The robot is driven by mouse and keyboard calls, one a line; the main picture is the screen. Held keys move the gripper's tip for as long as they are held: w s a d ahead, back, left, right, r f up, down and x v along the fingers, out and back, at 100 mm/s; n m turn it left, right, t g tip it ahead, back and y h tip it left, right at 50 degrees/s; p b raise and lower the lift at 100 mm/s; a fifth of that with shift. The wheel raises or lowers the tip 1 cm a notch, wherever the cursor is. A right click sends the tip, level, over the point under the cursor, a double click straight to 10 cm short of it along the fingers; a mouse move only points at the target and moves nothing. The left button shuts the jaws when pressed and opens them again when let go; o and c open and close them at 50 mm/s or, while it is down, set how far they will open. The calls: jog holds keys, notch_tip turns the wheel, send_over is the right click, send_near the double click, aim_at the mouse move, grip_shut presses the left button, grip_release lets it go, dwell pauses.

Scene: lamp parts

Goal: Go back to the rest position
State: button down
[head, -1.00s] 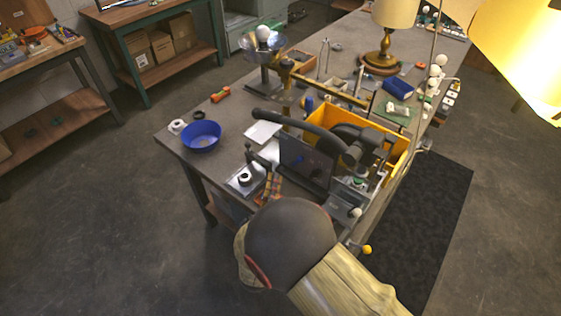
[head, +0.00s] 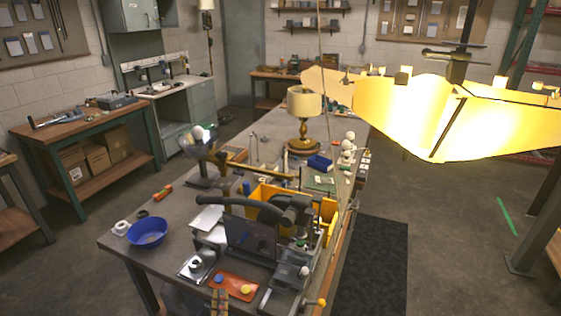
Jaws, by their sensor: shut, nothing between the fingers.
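I cannot make out my gripper in the head view, so its place and what is around it are hidden from me. The long grey workbench (head: 130,244) runs from the front left toward the back. A dark machine with a curved black handle (head: 240,207) stands on its near part, in front of a yellow bin (head: 328,215). A blue bowl (head: 148,232) sits near the left edge. An orange-red tray (head: 235,286) with small round pieces lies at the front. A lamp with a cream shade (head: 304,104) stands farther back.
A large glowing yellow shade (head: 415,115) hangs at the upper right. A black mat (head: 375,265) lies on the floor right of the bench. A wooden side bench (head: 75,122) stands at the left. Open floor (head: 70,265) shows between them.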

jog(key=s+a+f+m+g+y, duration=0.15)
jog(key=f+g, duration=0.25)
jog(key=f, duration=0.4)
jog(key=s+a+f+m+g+y, duration=0.1)
jog(key=s+a+f+g, duration=0.25)
jog(key=f, duration=0.35)
jog(key=s+f+m+g, duration=0.2)
jog(key=s+g, duration=0.4)
jog(key=g, duration=0.1)
jog(key=s+d+r+m+h, duration=0.1)
jog(key=s+d+r+m, duration=0.2)
jog(key=d+r, duration=0.8)
jog(key=s+d+r+m+h, duration=0.2)
jog(key=s+d+r+m, duration=0.1)
jog(key=d+r, duration=0.9)
jog(key=s+d+r+m+h, duration=0.1)
jog(key=s+d+r+m, duration=0.2)
jog(key=d+r, duration=0.8)
jog(key=d+m, duration=0.1)
jog(key=d, duration=0.5)
jog(key=shift+s+d+r, duration=0.2)
jog(key=shift+s+d, duration=0.1)
jog(key=shift+s, duration=0.1)
